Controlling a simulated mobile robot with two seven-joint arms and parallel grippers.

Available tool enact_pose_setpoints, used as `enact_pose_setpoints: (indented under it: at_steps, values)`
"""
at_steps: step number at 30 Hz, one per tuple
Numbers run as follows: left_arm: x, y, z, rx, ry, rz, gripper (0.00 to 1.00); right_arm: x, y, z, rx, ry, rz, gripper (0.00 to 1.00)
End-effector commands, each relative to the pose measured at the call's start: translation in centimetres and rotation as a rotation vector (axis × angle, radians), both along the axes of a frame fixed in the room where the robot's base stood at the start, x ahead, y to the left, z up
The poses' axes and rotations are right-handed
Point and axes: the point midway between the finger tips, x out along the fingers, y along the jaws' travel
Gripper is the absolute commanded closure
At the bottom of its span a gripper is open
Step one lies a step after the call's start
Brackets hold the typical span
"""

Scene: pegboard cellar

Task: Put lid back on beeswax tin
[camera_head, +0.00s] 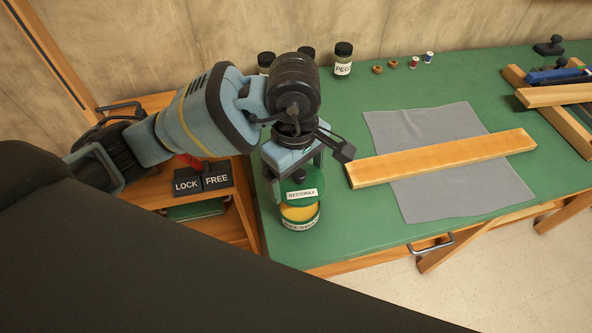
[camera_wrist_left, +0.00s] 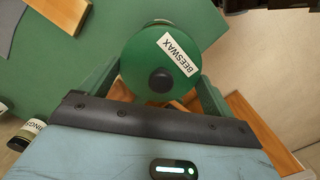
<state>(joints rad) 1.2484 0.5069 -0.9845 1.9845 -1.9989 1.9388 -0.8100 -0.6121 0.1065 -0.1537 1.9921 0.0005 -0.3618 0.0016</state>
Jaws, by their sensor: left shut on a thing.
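The green lid (camera_head: 304,183) with a BEESWAX label is held between the fingers of my left gripper (camera_head: 297,177). The beeswax tin (camera_head: 300,224) stands on the bench near its front left corner, with yellow wax showing inside. The lid is just above the tin, apart from it at the front, where the wax shows in the gap; the far side is hidden. In the left wrist view the lid (camera_wrist_left: 190,40) fills the space between the fingers, its dark knob (camera_wrist_left: 161,80) towards my gripper, and covers most of the tin. My right gripper is not in view.
The green bench (camera_head: 345,230) holds a grey cloth (camera_head: 440,190) with a wooden board (camera_head: 445,157) across it. Jars (camera_head: 343,60) and small spools (camera_head: 414,62) stand along the back.

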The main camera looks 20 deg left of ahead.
Motion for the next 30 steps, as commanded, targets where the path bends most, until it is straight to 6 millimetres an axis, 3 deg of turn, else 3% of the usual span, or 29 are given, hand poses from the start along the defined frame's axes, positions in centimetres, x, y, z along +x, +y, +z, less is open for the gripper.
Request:
enact_pose_setpoints:
  at_steps: [21, 30]
  values:
    - [-0.1, 0.0, -5.3, 0.001, 0.004, 0.000, 0.37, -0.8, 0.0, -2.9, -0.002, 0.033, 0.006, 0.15]
    - [0.0, 0.0, -6.4, 0.000, 0.001, 0.000, 0.37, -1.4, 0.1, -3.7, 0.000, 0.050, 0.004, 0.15]
